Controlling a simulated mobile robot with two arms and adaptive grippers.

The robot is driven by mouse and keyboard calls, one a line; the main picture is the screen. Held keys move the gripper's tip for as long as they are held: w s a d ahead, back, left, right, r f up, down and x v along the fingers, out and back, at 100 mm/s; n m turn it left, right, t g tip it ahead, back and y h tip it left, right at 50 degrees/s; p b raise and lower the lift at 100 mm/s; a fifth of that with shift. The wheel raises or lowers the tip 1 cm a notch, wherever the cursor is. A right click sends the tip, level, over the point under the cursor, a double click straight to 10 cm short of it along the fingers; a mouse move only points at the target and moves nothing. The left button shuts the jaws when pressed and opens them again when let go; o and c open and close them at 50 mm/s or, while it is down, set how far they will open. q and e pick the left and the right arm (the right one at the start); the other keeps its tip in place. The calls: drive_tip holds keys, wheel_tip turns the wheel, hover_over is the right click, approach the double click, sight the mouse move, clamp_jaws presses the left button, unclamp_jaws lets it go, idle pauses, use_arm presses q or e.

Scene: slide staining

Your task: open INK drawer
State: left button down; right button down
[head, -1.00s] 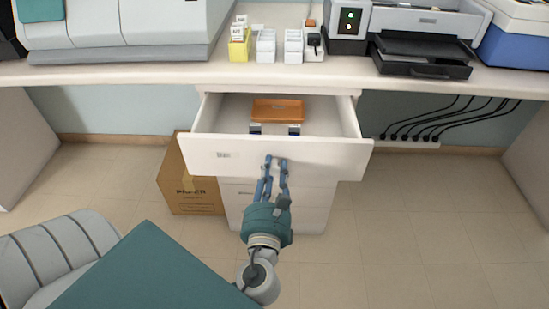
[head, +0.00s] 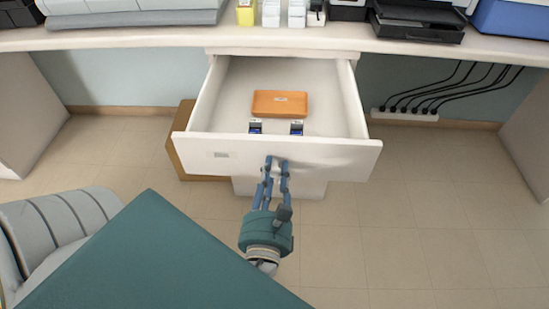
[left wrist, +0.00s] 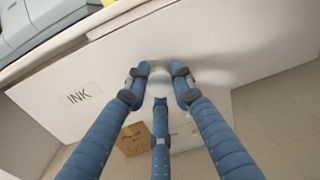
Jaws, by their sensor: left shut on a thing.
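The white INK drawer (head: 320,151) is pulled well out from under the counter in the head view. Its INK label (left wrist: 83,94) reads clearly in the left wrist view, left of the fingers. My left gripper (head: 275,163) is at the middle of the drawer front, its blue fingers shut on the drawer's handle, which the fingers largely hide. Inside the drawer lie an orange box (head: 280,104) and two small blue-and-white items (head: 255,127). My right gripper does not show.
The white counter (head: 180,38) above carries machines, a yellow holder (head: 245,13) and a black tray (head: 418,25). A cardboard box (head: 190,160) stands on the floor left of the drawers. A grey chair (head: 60,235) is at lower left. Cables (head: 430,95) hang at right.

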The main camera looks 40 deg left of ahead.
use_arm(q)
drive_tip(key=shift+r, duration=0.1)
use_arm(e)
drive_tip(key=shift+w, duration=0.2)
use_arm(q)
drive_tip(key=c, duration=1.8)
unclamp_jaws()
drive_tip(key=shift+s+d, duration=0.1)
drive_tip(key=shift+s, duration=0.1)
drive_tip(key=v, duration=1.1)
drive_tip(key=shift+s, duration=0.3)
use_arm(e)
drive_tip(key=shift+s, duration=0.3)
use_arm(q)
drive_tip(key=shift+d, duration=0.1)
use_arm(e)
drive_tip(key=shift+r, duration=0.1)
